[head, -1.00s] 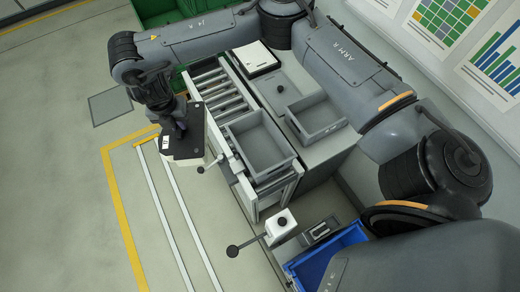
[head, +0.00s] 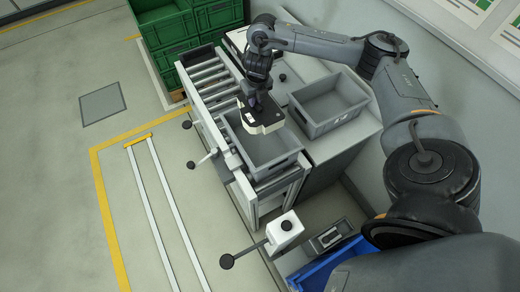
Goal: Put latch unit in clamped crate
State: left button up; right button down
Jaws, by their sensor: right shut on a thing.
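My right gripper (head: 262,112) reaches in from the right and is shut on the latch unit (head: 266,128), a pale, blocky part under the dark gripper body. It holds the unit over the far end of a grey open crate (head: 268,170) on the roller conveyor. I cannot tell how far above the crate floor it is. A toggle clamp with a white part (head: 208,157) sits at the crate's left side. The visible crate floor is bare; its far part is hidden by the gripper. My left gripper is not in view.
A second grey crate (head: 328,128) stands on the bench to the right. A white box with a black-knobbed lever (head: 285,230) stands at the near end. A blue bin (head: 315,270) is partly hidden by my arm. Green crates (head: 170,65) are stacked at the back. The left floor is clear.

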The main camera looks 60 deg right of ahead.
aim_at(256, 111)
notch_tip(256, 111, down, 6)
jog(key=b, duration=0.4)
jog(key=shift+s+f, duration=0.15)
jog(key=shift+f, duration=0.1)
pick_arm(q)
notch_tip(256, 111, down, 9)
jog(key=b, duration=0.3)
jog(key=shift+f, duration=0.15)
pick_arm(e)
notch_tip(256, 111, down, 10)
jog(key=shift+f, duration=0.2)
jog(key=shift+f+b, duration=0.55)
jog(key=shift+f, duration=0.1)
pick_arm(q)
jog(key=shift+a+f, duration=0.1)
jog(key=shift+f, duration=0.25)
pick_arm(e)
jog(key=c, duration=1.1)
grip_release()
jog(key=shift+r, duration=0.1)
